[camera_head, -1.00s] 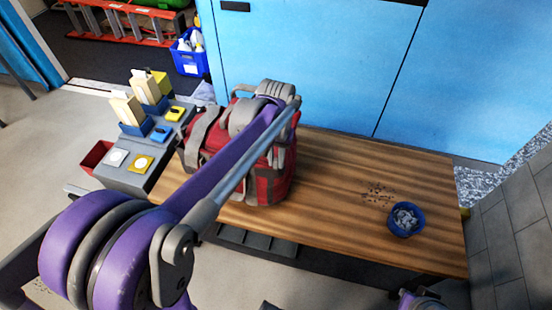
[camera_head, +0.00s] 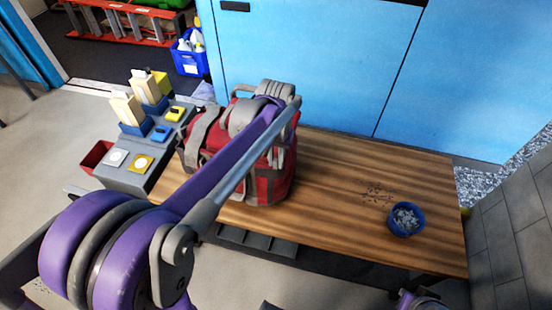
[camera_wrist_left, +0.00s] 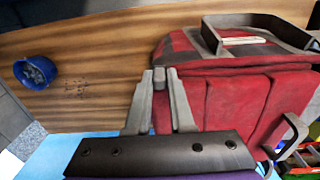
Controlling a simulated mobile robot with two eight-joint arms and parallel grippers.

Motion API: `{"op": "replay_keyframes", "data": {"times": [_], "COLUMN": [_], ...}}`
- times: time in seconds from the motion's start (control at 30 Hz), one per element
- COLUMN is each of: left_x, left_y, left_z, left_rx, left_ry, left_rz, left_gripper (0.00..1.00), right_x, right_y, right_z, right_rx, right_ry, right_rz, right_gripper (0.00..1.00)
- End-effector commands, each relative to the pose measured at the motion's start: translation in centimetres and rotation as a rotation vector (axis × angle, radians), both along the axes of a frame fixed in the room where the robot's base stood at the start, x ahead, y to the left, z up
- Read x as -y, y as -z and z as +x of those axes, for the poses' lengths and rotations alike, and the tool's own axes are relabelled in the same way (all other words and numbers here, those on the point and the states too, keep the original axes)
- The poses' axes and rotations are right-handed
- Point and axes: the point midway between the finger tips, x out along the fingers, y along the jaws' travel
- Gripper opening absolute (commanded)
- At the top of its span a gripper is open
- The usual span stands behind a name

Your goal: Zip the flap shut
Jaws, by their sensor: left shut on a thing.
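A red bag (camera_head: 272,186) with grey straps and trim stands at the left part of the wooden bench, partly hidden by my left arm. It also shows in the left wrist view (camera_wrist_left: 236,103), with a dark handle frame on it. My left gripper (camera_wrist_left: 160,76) is at the bag's edge in the left wrist view, its fingertips close together. In the head view the arm hides the fingertips. The flap and zip line cannot be told apart clearly.
The wooden bench (camera_head: 350,170) is clear right of the bag except for dark specks and a blue bowl (camera_head: 406,219) with grey pieces. A grey holder (camera_head: 130,175) with blue and yellow items stands at left. Blue panels (camera_head: 310,60) rise behind the bench.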

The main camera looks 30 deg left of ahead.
Motion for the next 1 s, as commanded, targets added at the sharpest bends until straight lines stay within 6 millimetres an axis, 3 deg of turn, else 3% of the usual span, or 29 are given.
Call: {"op": "replay_keyframes", "data": {"times": [0.27, 0.47, 0.67, 1.0], "left_x": [-0.1, -1.9, -6.6, -16.2], "left_y": [0.0, 0.0, 0.0, 0.0], "left_z": [0.0, -0.4, -1.5, -3.6], "left_rx": [0.0, 0.0, 0.001, 0.0], "left_ry": [0.0, -0.004, -0.01, -0.008], "left_rz": [0.0, 0.002, 0.002, 0.001], "left_gripper": [0.0, 0.0, 0.0, 0.0], "right_x": [0.0, 0.0, 0.0, 0.0], "right_y": [0.0, 0.0, 0.1, 0.2], "right_z": [0.0, 0.0, 0.0, 0.0], "right_rx": [0.0, 0.0, 0.0, -0.001], "right_ry": [0.0, 0.0, 0.0, 0.0], "right_rz": [0.0, 0.0, 0.0, 0.0], "right_gripper": [0.0, 0.0, 0.0, 0.0]}}
